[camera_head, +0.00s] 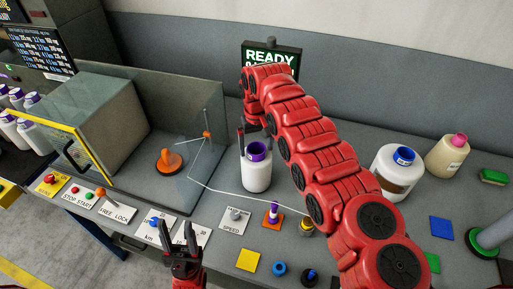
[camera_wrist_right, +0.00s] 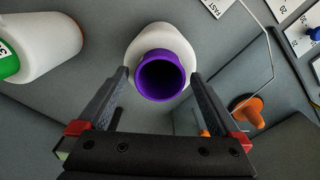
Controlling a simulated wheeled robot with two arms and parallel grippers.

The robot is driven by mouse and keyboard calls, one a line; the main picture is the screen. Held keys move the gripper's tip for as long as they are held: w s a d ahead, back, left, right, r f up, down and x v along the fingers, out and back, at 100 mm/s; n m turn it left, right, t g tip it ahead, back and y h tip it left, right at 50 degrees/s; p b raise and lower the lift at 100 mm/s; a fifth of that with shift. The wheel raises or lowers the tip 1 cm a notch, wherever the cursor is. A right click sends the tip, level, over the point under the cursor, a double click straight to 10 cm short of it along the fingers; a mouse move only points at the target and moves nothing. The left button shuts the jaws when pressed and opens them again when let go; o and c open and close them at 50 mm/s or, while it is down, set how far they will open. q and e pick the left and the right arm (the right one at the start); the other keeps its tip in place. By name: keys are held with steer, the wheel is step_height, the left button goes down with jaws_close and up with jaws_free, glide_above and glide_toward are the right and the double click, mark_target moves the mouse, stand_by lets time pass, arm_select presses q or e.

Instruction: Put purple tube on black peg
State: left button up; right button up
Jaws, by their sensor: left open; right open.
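A white yarn bobbin (camera_head: 256,178) with a purple tube (camera_head: 258,150) at its top stands upright on the grey table, right of the glass-sided enclosure. In the right wrist view the tube's open purple end (camera_wrist_right: 161,75) faces the camera. My right gripper (camera_wrist_right: 159,77) is open, with one finger on each side of the tube; I cannot tell whether they touch it. My left gripper (camera_head: 180,228) is open and empty near the front edge.
A thin white thread (camera_head: 235,192) crosses the table. Label plates (camera_head: 235,219) line the front, and a sign (camera_head: 271,58) reads READY.

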step_height(320, 180, up, 17)
steer(key=p, duration=0.7)
steer(key=shift+f, duration=0.15)
steer(key=shift+s+f, duration=0.1)
